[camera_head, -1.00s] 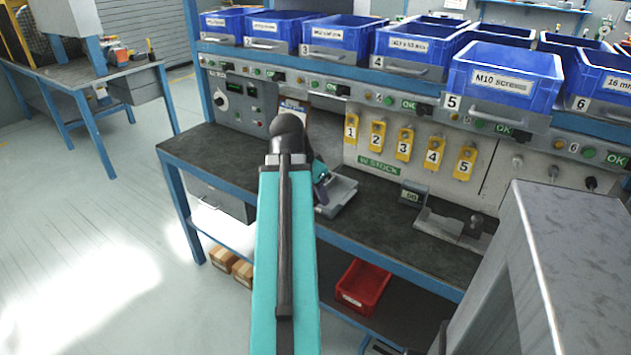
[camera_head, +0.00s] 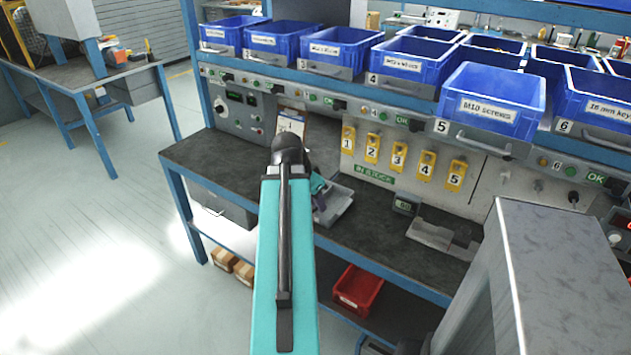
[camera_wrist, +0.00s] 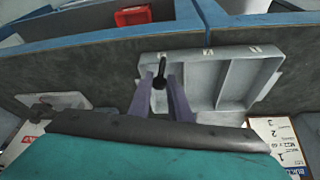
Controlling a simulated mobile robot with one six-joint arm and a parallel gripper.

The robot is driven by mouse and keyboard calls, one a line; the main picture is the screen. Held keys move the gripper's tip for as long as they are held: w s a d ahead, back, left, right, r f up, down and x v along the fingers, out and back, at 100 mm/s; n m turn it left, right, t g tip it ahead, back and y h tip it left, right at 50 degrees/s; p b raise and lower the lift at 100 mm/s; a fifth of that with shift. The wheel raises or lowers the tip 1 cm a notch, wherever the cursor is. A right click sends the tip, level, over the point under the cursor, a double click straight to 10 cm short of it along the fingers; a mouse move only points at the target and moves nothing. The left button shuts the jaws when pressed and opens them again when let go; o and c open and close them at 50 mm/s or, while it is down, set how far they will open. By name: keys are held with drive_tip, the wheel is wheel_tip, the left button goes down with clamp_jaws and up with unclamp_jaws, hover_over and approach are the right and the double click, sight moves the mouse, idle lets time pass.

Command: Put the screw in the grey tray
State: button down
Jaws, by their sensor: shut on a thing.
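In the wrist view my gripper (camera_wrist: 166,88) is shut on a dark screw (camera_wrist: 161,70), held upright between the two purple fingertips. The screw and fingers are in front of the grey tray (camera_wrist: 252,52), over its left part; the height between them is hard to tell. The tray has several compartments. In the head view the grey tray (camera_head: 343,207) lies on the dark bench, and my gripper (camera_head: 318,187) is at its left side, partly hidden behind my arm. The screw cannot be made out there.
Blue bins (camera_head: 495,100) stand on the shelf above the bench. A clipboard (camera_head: 291,122) leans behind the tray. A small display (camera_head: 405,203) and a grey fixture (camera_head: 440,233) are to the right. A red bin (camera_head: 358,289) sits on the lower shelf.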

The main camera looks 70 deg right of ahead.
drive_tip(key=p, duration=0.2)
drive_tip(key=shift+w+d+r+p, duration=0.1)
drive_tip(key=shift+d+p, duration=0.1)
drive_tip(key=shift+p, duration=0.1)
drive_tip(key=shift+d, duration=0.15)
drive_tip(key=w+d, duration=0.1)
drive_tip(key=d, duration=0.3)
drive_tip(key=w+d+f+p, duration=0.1)
drive_tip(key=w+d, duration=0.1)
drive_tip(key=d, duration=0.2)
drive_tip(key=w+d+p, duration=0.1)
drive_tip(key=d, duration=0.3)
drive_tip(key=shift+w+d+f, duration=0.15)
drive_tip(key=shift+w+f, duration=0.05)
drive_tip(key=shift+f, duration=0.1)
drive_tip(key=shift+f+p, duration=0.8)
drive_tip(key=shift+f, duration=1)
drive_tip(key=shift+f, duration=0.1)
drive_tip(key=c, duration=1.9)
unclamp_jaws()
drive_tip(key=shift+r, duration=0.2)
